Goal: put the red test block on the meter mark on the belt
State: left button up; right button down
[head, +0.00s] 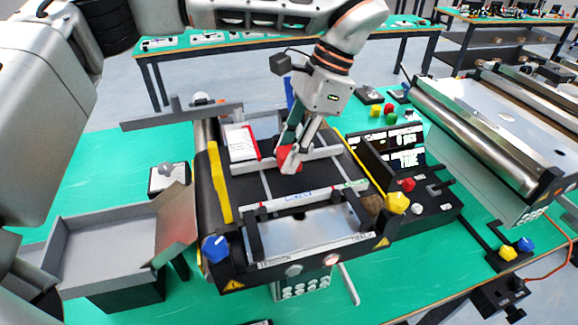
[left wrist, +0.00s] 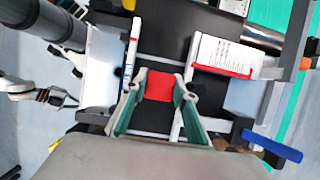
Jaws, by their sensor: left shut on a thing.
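The red test block (head: 289,158) is between the fingertips of my left gripper (head: 291,152), which is shut on it. In the left wrist view the red block (left wrist: 160,86) fills the gap between the two fingers. The block is low over the dark belt (head: 305,181); I cannot tell whether it touches. White lines cross the belt, and a white strip with blue writing (head: 298,197) lies in front of the block. I cannot tell which is the meter mark. What looks like my right gripper (left wrist: 58,97) shows at the left of the left wrist view, its opening unclear.
A white paper card with a red edge (head: 241,143) stands left of the block. A pale rail runs behind it. Yellow side guards (head: 219,183) flank the belt. A control box with knobs (head: 408,185) is at right, a grey tray (head: 103,240) at left.

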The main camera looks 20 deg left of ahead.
pick_arm(q)
jog(key=shift+f, duration=2.2)
jog(key=shift+f, duration=0.15)
jog(key=o, duration=1.1)
jog(key=shift+r+p, duration=0.3)
jog(key=shift+p, duration=0.1)
jog(key=b+v, duration=0.1)
jog(key=v, duration=1.1)
jog(key=shift+f, duration=0.1)
